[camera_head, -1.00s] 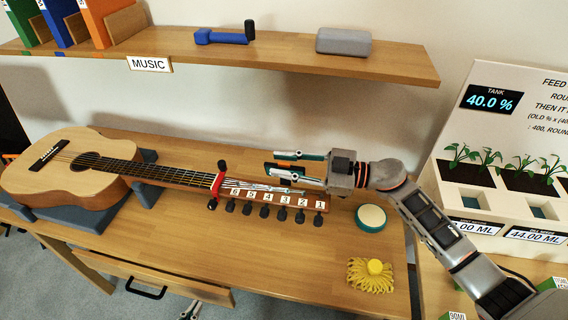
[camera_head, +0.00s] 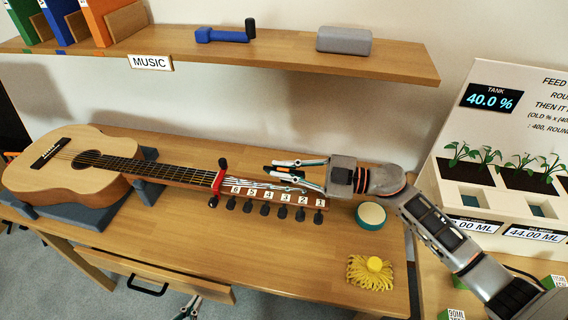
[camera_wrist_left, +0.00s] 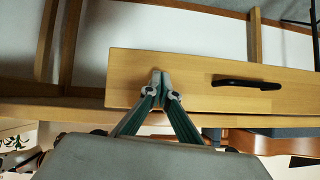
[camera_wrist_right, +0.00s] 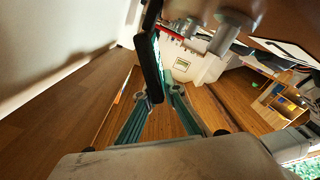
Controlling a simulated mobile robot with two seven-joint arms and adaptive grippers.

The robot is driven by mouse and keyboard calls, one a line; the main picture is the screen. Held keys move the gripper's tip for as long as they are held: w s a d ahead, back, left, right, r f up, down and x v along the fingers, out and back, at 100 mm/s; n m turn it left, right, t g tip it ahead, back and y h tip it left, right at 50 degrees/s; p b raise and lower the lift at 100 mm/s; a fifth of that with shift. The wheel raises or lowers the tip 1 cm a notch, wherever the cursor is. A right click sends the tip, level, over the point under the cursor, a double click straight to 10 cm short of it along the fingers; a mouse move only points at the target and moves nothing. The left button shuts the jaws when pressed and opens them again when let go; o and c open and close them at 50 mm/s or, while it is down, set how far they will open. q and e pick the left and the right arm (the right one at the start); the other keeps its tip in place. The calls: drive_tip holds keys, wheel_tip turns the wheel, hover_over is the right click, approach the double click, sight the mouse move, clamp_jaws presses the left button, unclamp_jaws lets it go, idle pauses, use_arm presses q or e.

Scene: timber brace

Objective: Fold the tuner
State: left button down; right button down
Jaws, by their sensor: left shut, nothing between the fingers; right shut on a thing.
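The guitar (camera_head: 75,170) lies with its neck to the right. Its headstock (camera_head: 318,208) has a row of numbered pegs. My right gripper (camera_head: 276,175) is over the headstock's far side, shut on a dark thin piece that looks like the tuner. In the right wrist view a flat black piece (camera_wrist_right: 148,70), probably the tuner, stands edge-on at the fingertips of the right gripper (camera_wrist_right: 163,92). Its fold angle cannot be told. My left gripper (camera_wrist_left: 160,78) is shut and empty by the drawer front. It also shows low in the head view (camera_head: 190,306).
A red clamp-like piece (camera_head: 217,182) sits at the neck's end. A round green-rimmed tin (camera_head: 371,215) and a yellow fringed thing (camera_head: 371,272) lie to the right. The shelf (camera_head: 290,56) overhangs behind. The drawer (camera_head: 150,275) is below the table top.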

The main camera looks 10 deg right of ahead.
drive_tip(key=shift+s+a+f+n+b, duration=0.2)
drive_tip(key=shift+s+f+n, duration=0.25)
drive_tip(key=shift+n, duration=0.55)
drive_tip(key=shift+s+a+f+n+b, duration=0.1)
drive_tip(key=shift+s+f+n+b, duration=0.2)
drive_tip(key=shift+s+n, duration=0.5)
drive_tip(key=shift+w+f+n, duration=0.1)
drive_tip(key=shift+w+n, duration=0.15)
drive_tip(key=shift+n, duration=0.05)
drive_tip(key=c, duration=2.2)
unclamp_jaws()
drive_tip(key=shift+v, duration=3.75)
